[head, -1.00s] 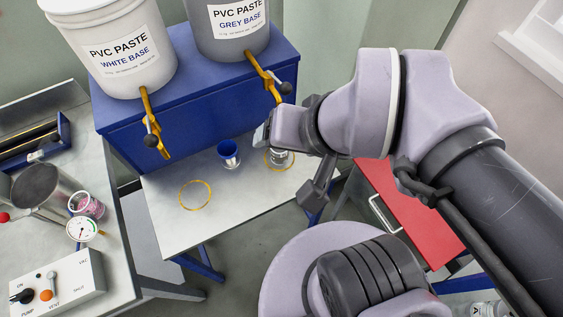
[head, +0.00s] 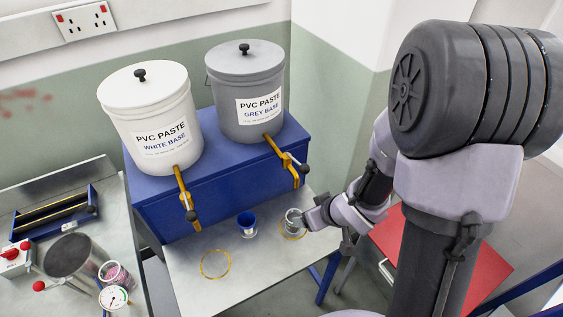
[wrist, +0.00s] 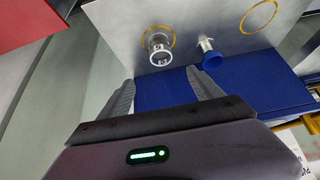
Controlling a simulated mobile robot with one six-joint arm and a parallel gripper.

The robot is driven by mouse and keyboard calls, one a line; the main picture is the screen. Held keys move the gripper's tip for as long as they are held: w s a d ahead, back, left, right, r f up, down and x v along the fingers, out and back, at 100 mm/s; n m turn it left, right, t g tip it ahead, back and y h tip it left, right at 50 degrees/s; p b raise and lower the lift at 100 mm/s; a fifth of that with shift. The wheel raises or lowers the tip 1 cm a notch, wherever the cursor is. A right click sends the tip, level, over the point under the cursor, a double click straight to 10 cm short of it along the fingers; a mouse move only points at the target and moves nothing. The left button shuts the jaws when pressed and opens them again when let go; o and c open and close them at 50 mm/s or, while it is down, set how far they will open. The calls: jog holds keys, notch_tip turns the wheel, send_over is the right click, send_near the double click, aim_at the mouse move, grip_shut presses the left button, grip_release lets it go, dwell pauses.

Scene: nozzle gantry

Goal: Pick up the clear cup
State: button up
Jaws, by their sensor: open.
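The clear cup (head: 293,219) stands on the grey bench inside the right-hand yellow ring, under the grey bucket's tap. In the wrist view the clear cup (wrist: 159,48) shows just beyond the gap between my fingertips. My gripper (wrist: 160,77) is open, with nothing between its fingers. In the head view my gripper (head: 307,218) is low at the right of the clear cup and partly hidden by my wrist. I cannot tell there whether it touches the cup.
An empty yellow ring (head: 216,264) lies further left. The blue stand (head: 160,215) with the white bucket (head: 150,115), the grey bucket (head: 240,85) and yellow taps rises behind. A red cabinet top (head: 440,255) is at right.

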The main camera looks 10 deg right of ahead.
jog(key=b, duration=0.6)
send_near(290, 219)
jog(key=shift+w+a+f, duration=0.1)
jog(key=shift+w+a, duration=0.05)
jog(key=shift+a, duration=0.05)
jog(key=b+x, duration=0.1)
jog(key=x, duration=0.1)
jog(key=b+x, duration=0.1)
jog(key=x, duration=0.2)
jog(key=shift+d+f+b, duration=0.15)
jog(key=shift+d+b, duration=0.1)
jog(key=shift+b, duration=0.05)
